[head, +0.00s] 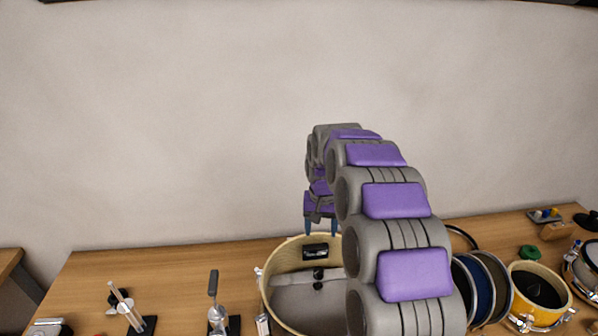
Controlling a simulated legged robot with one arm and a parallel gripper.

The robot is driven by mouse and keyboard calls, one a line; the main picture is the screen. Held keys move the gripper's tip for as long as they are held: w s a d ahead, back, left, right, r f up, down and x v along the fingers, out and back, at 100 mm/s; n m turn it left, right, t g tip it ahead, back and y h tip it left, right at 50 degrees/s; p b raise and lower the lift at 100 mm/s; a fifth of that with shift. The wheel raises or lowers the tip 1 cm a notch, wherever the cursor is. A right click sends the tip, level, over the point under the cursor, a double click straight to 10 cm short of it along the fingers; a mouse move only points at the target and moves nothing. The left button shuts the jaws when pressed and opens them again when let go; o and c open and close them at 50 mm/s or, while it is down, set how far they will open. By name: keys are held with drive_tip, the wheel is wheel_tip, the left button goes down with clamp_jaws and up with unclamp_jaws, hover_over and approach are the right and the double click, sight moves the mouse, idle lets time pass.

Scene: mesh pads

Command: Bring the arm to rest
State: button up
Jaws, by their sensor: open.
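My arm rises in purple and grey segments from the lower right of the head view and curves forward and down. My gripper (320,226) points down at the arm's far end, with two blue-grey fingers apart and nothing seen between them. It appears above the back rim of a large open wooden drum shell (270,283). My arm hides the right side of this shell. A small black item (315,252) shows at the shell's inner back wall, below the fingers.
The wooden table (180,262) backs onto a bare wall. At left are a metal stand (130,310) and a grey-handled tool (214,290). At right are round hoops (490,285), a yellow drum (545,305) and a green item (530,252). The back left tabletop is clear.

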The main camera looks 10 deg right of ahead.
drive_tip(key=s+r+n, duration=0.1)
drive_tip(key=s+r, duration=0.2)
drive_tip(key=s, duration=0.7)
drive_tip(key=s+r+n, duration=0.1)
drive_tip(key=s+r, duration=0.3)
drive_tip(key=s, duration=0.7)
drive_tip(key=s+f+g+b, duration=0.1)
drive_tip(key=s+f, duration=0.2)
drive_tip(key=s, duration=1.8)
drive_tip(key=shift+s+g, duration=0.35)
drive_tip(key=shift+g, duration=0.05)
